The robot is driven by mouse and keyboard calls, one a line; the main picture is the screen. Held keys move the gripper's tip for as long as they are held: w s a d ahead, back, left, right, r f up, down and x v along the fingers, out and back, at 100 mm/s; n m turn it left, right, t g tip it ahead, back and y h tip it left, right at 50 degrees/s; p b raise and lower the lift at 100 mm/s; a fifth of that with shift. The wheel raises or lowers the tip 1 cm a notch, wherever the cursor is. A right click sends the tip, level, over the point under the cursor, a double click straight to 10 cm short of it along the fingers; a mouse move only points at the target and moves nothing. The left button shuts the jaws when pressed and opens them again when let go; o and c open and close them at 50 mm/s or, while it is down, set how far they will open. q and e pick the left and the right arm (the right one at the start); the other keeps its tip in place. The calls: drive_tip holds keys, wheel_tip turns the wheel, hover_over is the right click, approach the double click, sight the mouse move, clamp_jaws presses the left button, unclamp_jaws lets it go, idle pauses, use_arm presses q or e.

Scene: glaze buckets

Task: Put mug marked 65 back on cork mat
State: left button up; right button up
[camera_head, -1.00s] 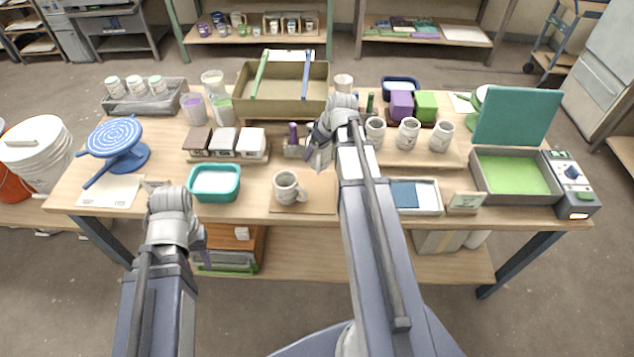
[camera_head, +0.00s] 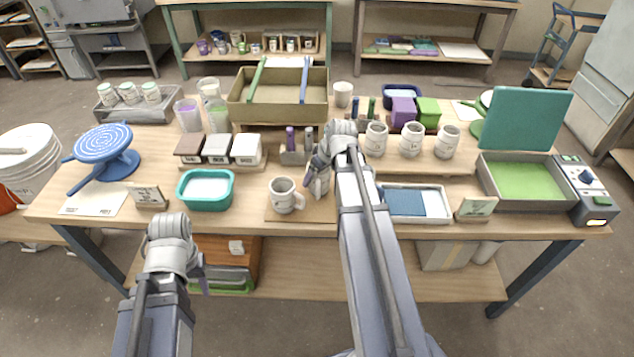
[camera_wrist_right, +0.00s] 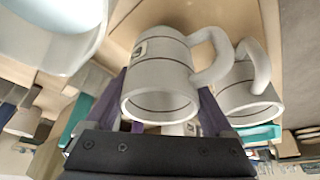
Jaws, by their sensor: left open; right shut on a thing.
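My right gripper (camera_wrist_right: 165,115) is shut on a grey-white mug (camera_wrist_right: 160,75) with a small dark-edged mark on its side; the mark is not legible. In the head view the held mug (camera_head: 319,183) is partly hidden by my right gripper (camera_head: 318,172). It is over or at the right part of the cork mat (camera_head: 300,214); contact cannot be told. Another similar mug (camera_head: 283,196) stands on the mat's left part, close beside the held one, and also shows in the wrist view (camera_wrist_right: 243,90). My left gripper (camera_head: 200,272) is open and empty, low before the table's front edge.
A teal tub (camera_head: 207,203) stands left of the mat. A grey tray with a blue sheet (camera_head: 425,204) lies to the right. Several mugs (camera_head: 411,139) stand behind it. A holder with purple and grey sticks (camera_head: 294,156) stands behind the mat.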

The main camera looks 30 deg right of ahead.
drive_tip(key=shift+f, duration=0.6)
use_arm(q)
drive_tip(key=shift+f, duration=0.5)
use_arm(e)
drive_tip(key=shift+r, duration=0.15)
use_arm(q)
drive_tip(key=shift+f, duration=0.1)
use_arm(e)
drive_tip(key=o, duration=1.4)
drive_tip(key=shift+o, duration=0.2)
drive_tip(key=shift+p+v, duration=0.7)
drive_tip(key=shift+v, duration=0.1)
use_arm(q)
wheel_tip(320, 180, up, 11)
drive_tip(key=p, duration=0.9)
drive_tip(key=shift+r+p, duration=0.2)
drive_tip(key=shift+p, duration=0.15)
use_arm(e)
drive_tip(key=a+v, duration=0.1)
drive_tip(key=v, duration=0.9)
drive_tip(key=shift+s+d+r, duration=0.15)
drive_tip(key=shift+d, duration=0.35)
